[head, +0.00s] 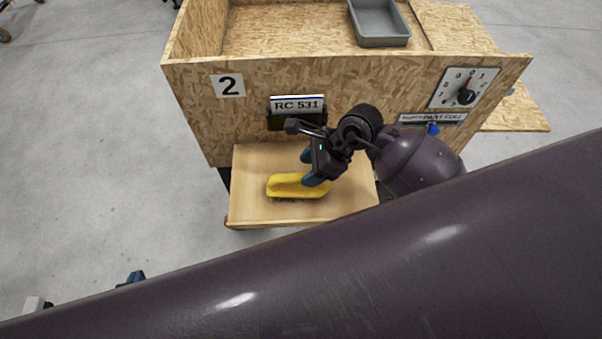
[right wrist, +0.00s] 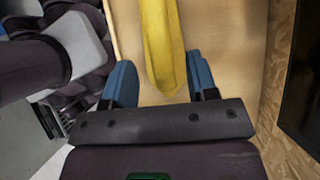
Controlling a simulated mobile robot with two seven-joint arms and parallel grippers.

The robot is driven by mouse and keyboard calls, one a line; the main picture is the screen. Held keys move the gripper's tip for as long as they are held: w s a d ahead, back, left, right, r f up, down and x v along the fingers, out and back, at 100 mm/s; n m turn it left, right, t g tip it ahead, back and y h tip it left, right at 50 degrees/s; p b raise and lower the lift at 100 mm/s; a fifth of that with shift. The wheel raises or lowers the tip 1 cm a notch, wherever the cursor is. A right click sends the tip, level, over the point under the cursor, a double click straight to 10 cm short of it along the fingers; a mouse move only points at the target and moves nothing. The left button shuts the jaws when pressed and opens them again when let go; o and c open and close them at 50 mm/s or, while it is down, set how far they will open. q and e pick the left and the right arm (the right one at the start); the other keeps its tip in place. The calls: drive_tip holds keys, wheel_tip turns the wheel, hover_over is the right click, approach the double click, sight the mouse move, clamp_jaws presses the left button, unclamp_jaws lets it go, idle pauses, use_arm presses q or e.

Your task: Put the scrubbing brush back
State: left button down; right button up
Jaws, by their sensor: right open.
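The scrubbing brush has a yellow handle (head: 287,190) and dark bristles facing down. It lies on a small wooden shelf (head: 248,212) at the front of the wooden box. My right gripper (head: 312,170) reaches down at the brush's right end. In the right wrist view my right gripper (right wrist: 161,65) is open. The near end of the yellow brush (right wrist: 160,35) lies between its two blue fingers, with gaps on both sides. My left gripper (head: 135,278) shows only as a small blue part at the lower left; its jaws are mostly hidden behind my arm.
The wooden box (head: 190,110) carries a "2" label, an "RC 531" sign (head: 297,104) above a dark opening, and a dial (head: 466,90). A grey tray (head: 380,25) sits on top. My large dark arm covers the lower right. Bare floor lies to the left.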

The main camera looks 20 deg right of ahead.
drive_tip(key=v, duration=0.7)
idle(0.5)
